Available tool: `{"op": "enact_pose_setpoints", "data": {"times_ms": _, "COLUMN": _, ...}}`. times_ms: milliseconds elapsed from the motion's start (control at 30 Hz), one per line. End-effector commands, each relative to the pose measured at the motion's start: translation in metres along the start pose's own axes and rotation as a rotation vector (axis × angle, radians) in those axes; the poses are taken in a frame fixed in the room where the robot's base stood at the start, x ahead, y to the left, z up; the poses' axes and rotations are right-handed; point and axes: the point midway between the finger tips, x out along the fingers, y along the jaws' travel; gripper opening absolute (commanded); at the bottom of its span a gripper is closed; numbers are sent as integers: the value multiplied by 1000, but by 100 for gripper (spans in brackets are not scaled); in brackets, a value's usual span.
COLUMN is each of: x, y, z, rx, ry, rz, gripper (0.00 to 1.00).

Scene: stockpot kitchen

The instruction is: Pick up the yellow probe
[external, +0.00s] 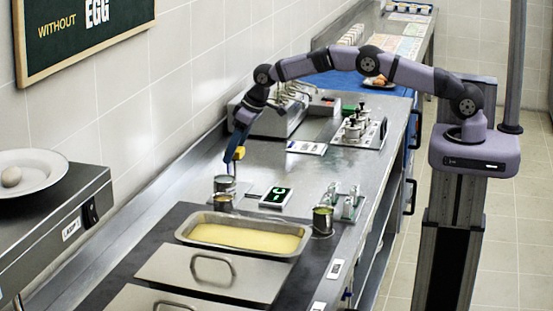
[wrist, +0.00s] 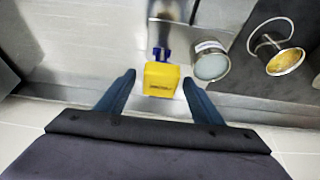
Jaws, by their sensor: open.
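The yellow probe (external: 238,153) shows in the external view as a small yellow block at the fingers of my gripper (external: 241,137), above the far-left part of the counter. In the wrist view the probe (wrist: 160,80) is a yellow block with dark print and a blue part at its far end. It lies between the two blue fingers of my gripper (wrist: 159,76), with a visible gap on each side. My gripper is open and not closed on it. The probe's lower part is hard to make out.
A metal pot (external: 224,183) stands below the probe, with a smaller cup (external: 223,202) in front. A scale with a green display (external: 275,196) sits to their right. A tray of yellow liquid (external: 243,236) lies nearer. The tiled wall (external: 180,75) is close on the left.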

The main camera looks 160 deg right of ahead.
Motion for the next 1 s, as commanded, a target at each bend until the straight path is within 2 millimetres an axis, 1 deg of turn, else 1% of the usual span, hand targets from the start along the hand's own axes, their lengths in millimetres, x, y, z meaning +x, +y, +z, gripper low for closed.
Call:
{"op": "enact_pose_setpoints", "data": {"times_ms": 267, "x": 2, "y": 0, "z": 0, "rx": 0, "ry": -1, "rz": 0, "gripper": 61}}
{"op": "enact_pose_setpoints", "data": {"times_ms": 300, "x": 2, "y": 0, "z": 0, "rx": 0, "ry": -1, "rz": 0, "gripper": 56}}
{"op": "enact_pose_setpoints", "data": {"times_ms": 367, "x": 2, "y": 0, "z": 0, "rx": 0, "ry": -1, "rz": 0, "gripper": 42}}
{"op": "enact_pose_setpoints", "data": {"times_ms": 400, "x": 2, "y": 0, "z": 0, "rx": 0, "ry": -1, "rz": 0, "gripper": 32}}
{"op": "enact_pose_setpoints", "data": {"times_ms": 467, "x": 2, "y": 0, "z": 0, "rx": 0, "ry": -1, "rz": 0, "gripper": 18}}
{"op": "enact_pose_setpoints", "data": {"times_ms": 500, "x": 2, "y": 0, "z": 0, "rx": 0, "ry": -1, "rz": 0, "gripper": 8}}
{"op": "enact_pose_setpoints", "data": {"times_ms": 533, "x": 2, "y": 0, "z": 0, "rx": 0, "ry": 0, "rz": 0, "gripper": 6}}
{"op": "enact_pose_setpoints", "data": {"times_ms": 833, "x": -1, "y": 0, "z": -1, "rx": 0, "ry": 2, "rz": 0, "gripper": 6}}
{"op": "enact_pose_setpoints", "data": {"times_ms": 1000, "x": -15, "y": 0, "z": -8, "rx": 0, "ry": 4, "rz": 0, "gripper": 6}}
